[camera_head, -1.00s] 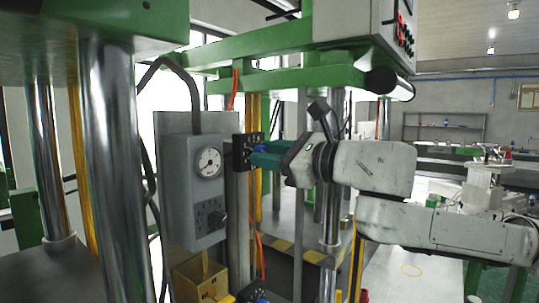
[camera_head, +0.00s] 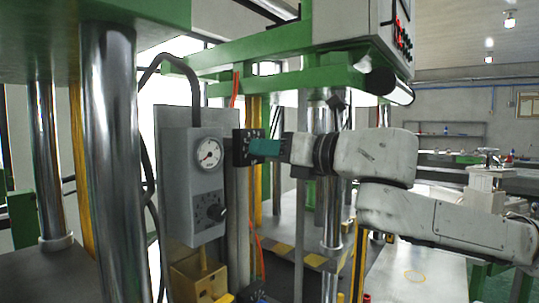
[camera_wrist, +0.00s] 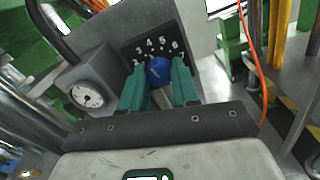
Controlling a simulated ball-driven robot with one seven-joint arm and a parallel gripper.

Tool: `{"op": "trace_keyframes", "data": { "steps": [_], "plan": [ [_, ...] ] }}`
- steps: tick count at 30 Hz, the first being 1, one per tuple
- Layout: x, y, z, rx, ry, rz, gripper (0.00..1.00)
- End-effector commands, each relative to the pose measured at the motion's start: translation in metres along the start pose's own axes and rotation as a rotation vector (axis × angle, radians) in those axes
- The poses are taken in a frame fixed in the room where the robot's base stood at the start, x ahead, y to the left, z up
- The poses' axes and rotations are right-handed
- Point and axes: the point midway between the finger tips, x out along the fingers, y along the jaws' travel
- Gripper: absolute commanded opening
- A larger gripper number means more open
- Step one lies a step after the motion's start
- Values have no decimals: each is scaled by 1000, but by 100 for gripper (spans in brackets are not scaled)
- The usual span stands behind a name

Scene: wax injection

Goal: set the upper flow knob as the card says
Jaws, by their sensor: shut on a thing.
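The upper flow knob (camera_wrist: 158,71) is blue and sits on a dark dial plate (camera_wrist: 143,44) with white numbers; 3, 4, 5 and 6 are readable in the wrist view. My gripper (camera_wrist: 160,84) has its teal fingers on both sides of the knob and is shut on it. In the head view my gripper (camera_head: 262,147) reaches the dark plate (camera_head: 241,148) from the right, and its fingers hide the knob. A pale line shows on the knob's face, but I cannot tell which number it points to. I see no readable card.
Steel columns (camera_head: 108,170) and green beams surround the spot. An orange cable (camera_wrist: 258,80) hangs close by.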

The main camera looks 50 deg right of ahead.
Motion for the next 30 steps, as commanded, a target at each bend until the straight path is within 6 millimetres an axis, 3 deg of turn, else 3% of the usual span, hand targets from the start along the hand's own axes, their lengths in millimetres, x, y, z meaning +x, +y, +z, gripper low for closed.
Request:
{"op": "trace_keyframes", "data": {
  "steps": [30],
  "plan": [
    [0, 0, -1, 970, 0, 2, 0]
  ]
}}
